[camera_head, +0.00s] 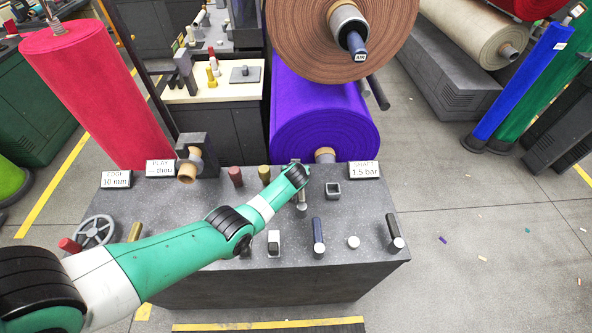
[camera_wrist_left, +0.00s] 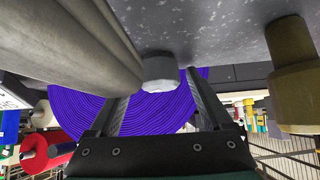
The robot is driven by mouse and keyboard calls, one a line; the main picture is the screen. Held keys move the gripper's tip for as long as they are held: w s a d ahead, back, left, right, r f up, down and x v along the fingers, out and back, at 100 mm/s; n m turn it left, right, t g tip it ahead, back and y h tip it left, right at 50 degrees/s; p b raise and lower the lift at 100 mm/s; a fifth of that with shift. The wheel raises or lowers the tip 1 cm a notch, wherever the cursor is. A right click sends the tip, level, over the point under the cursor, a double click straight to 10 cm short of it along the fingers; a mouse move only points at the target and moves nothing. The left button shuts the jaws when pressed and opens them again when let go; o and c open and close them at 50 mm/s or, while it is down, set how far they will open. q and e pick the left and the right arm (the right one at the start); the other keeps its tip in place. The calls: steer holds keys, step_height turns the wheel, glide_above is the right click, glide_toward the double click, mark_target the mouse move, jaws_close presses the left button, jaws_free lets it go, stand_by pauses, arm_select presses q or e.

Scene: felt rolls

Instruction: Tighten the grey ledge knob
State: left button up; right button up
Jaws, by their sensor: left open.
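In the left wrist view, a small light-grey faceted knob (camera_wrist_left: 160,72) hangs from the dark speckled ledge surface (camera_wrist_left: 225,28), which fills the top of the picture. My left gripper (camera_wrist_left: 158,100) is open, with one finger on each side below the knob. I see no clear contact with it. In the head view, my green left arm reaches over the grey ledge (camera_head: 210,215). Its end (camera_head: 297,177) hides most of what lies around it, and I cannot clearly make out the knob there. My right gripper does not show.
A brass knob (camera_wrist_left: 292,70) and a large grey ridged cylinder (camera_wrist_left: 75,45) flank the gripper. On the ledge are a red knob (camera_head: 235,176), a square grey socket (camera_head: 333,189), a blue handle (camera_head: 318,236) and a black one (camera_head: 395,235).

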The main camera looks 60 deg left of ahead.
arm_select(q)
jaws_close()
stand_by(0.3)
